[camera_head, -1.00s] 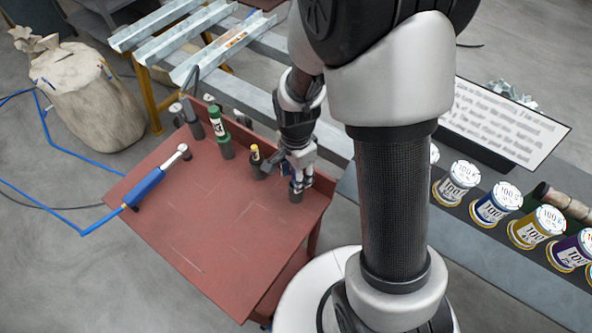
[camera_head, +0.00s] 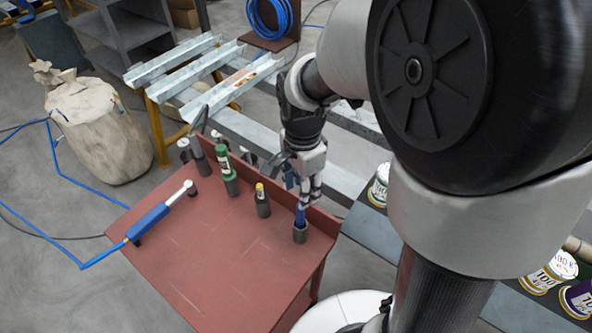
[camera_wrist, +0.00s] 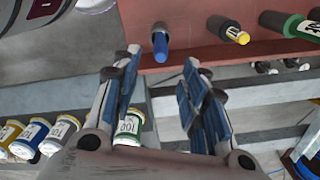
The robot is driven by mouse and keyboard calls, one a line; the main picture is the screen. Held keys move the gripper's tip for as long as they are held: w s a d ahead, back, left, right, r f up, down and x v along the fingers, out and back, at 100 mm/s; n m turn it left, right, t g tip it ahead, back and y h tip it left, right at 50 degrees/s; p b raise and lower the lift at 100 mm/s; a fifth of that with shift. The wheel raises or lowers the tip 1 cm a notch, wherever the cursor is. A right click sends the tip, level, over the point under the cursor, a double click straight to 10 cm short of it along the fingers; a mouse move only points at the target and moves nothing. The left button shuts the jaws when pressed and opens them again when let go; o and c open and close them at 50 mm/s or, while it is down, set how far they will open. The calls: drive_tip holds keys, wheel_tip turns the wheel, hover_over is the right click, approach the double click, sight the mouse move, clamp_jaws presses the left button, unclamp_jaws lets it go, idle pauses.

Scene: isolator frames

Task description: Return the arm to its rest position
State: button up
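My gripper (camera_head: 305,188) hangs at the right edge of the red table (camera_head: 215,265), just above a blue-topped item (camera_head: 300,214) standing in a dark round holder (camera_head: 300,234). In the wrist view my gripper (camera_wrist: 160,62) has its two blue-padded fingers spread wide with nothing between them. The blue item (camera_wrist: 160,42) lies beyond the fingertips, apart from them. My arm reaches down from the upper right of the head view and hides part of the scene there.
A yellow-topped item (camera_head: 262,200), a green item (camera_head: 228,172) and a blue-handled tool (camera_head: 150,222) are on the red table. Metal channels (camera_head: 190,70) lie behind it. A sack (camera_head: 97,128) stands left. Labelled cans (camera_head: 548,272) are at right.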

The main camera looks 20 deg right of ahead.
drive_tip(key=s+r+n+t, duration=0.4)
drive_tip(key=s+r+n, duration=0.8)
drive_tip(key=s+n, duration=0.3)
drive_tip(key=shift+r+t, duration=0.15)
drive_tip(key=shift+t, duration=0.15)
drive_tip(key=shift+w, duration=0.1)
idle(1.4)
